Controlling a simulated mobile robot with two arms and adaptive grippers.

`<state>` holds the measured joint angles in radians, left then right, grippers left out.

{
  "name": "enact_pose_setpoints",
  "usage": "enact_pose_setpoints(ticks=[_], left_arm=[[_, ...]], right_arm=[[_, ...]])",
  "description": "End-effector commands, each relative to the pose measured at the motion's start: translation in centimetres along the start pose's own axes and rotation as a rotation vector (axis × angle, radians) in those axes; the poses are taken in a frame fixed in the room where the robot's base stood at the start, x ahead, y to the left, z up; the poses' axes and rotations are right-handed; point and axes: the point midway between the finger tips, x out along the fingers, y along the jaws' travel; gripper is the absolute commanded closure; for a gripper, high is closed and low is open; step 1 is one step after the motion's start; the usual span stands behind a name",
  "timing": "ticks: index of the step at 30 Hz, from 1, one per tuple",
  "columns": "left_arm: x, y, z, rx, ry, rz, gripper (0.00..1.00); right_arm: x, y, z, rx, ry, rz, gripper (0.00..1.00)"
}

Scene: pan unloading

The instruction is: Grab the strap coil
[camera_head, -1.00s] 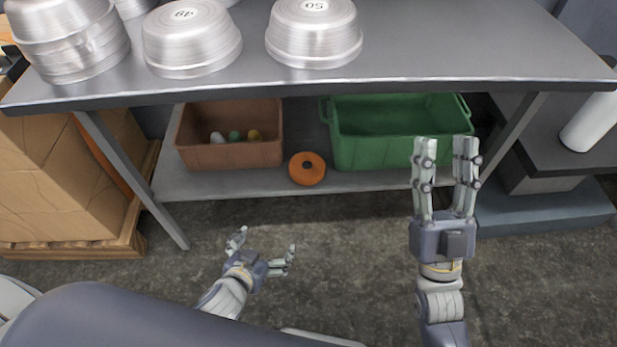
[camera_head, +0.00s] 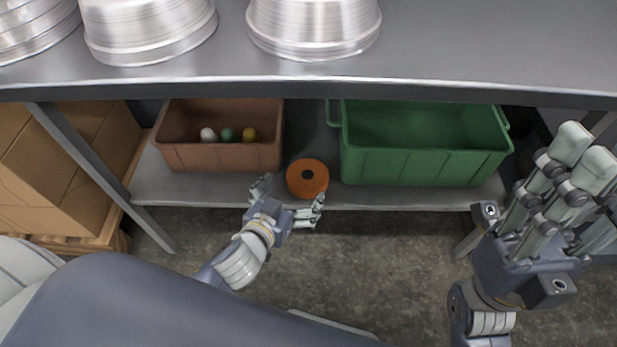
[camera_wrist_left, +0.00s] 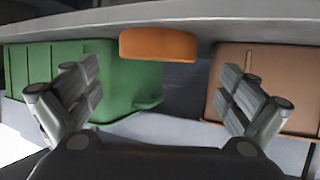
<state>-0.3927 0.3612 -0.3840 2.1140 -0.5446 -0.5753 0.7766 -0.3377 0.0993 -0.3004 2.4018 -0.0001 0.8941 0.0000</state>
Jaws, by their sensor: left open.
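The strap coil (camera_head: 307,178) is an orange ring with a dark centre hole. It lies flat on the lower shelf near its front edge, between the brown and green bins. My left gripper (camera_head: 291,192) is open and empty just in front of the coil, fingers pointing toward it. In the left wrist view, which looks upside down, the coil (camera_wrist_left: 158,45) is at the top centre, beyond the gap between the open fingers (camera_wrist_left: 158,82). I see no contact. My right gripper (camera_head: 586,155) is raised at the right, fingers apart, with nothing visible in it.
The brown bin (camera_head: 215,157) holds several small round items. The green bin (camera_head: 425,168) looks empty. The tabletop edge (camera_head: 330,90) overhangs the lower shelf (camera_head: 160,190), with metal pans (camera_head: 313,25) on top. A table leg (camera_head: 95,170) slants at the left; cartons (camera_head: 60,170) stand beyond it.

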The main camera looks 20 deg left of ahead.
Motion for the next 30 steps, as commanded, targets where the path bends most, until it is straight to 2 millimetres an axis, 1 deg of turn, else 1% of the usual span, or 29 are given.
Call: enact_pose_setpoints(ticks=[1,8,13,18,22,28,29,30], left_arm=[[0.7,0.0,0.1,0.002,0.002,0.001,0.01],[2.1,0.0,0.2,0.002,0.0,-0.001,0.01],[4.3,0.2,0.6,0.003,0.002,0.0,0.01],[6.2,0.2,0.5,0.001,0.001,-0.001,0.01],[6.7,0.3,0.4,0.001,0.0,0.0,0.01],[6.7,0.3,0.3,0.001,-0.001,0.0,0.01],[6.7,0.3,0.3,0.0,-0.001,0.0,0.06],[6.7,0.3,0.3,0.001,-0.001,0.0,0.15]], right_arm=[[-0.2,0.0,0.1,-0.001,0.004,-0.001,0.6],[-0.2,0.0,0.2,-0.002,0.013,-0.006,0.6],[0.2,0.0,0.4,-0.008,0.059,-0.023,0.6],[0.9,-0.1,0.5,-0.012,0.086,-0.035,0.6],[1.2,-0.1,0.5,-0.013,0.093,-0.038,0.6],[1.3,-0.1,0.5,-0.013,0.092,-0.039,0.6],[1.3,-0.1,0.5,-0.013,0.092,-0.039,0.6],[1.3,-0.1,0.5,-0.013,0.092,-0.039,0.6]])
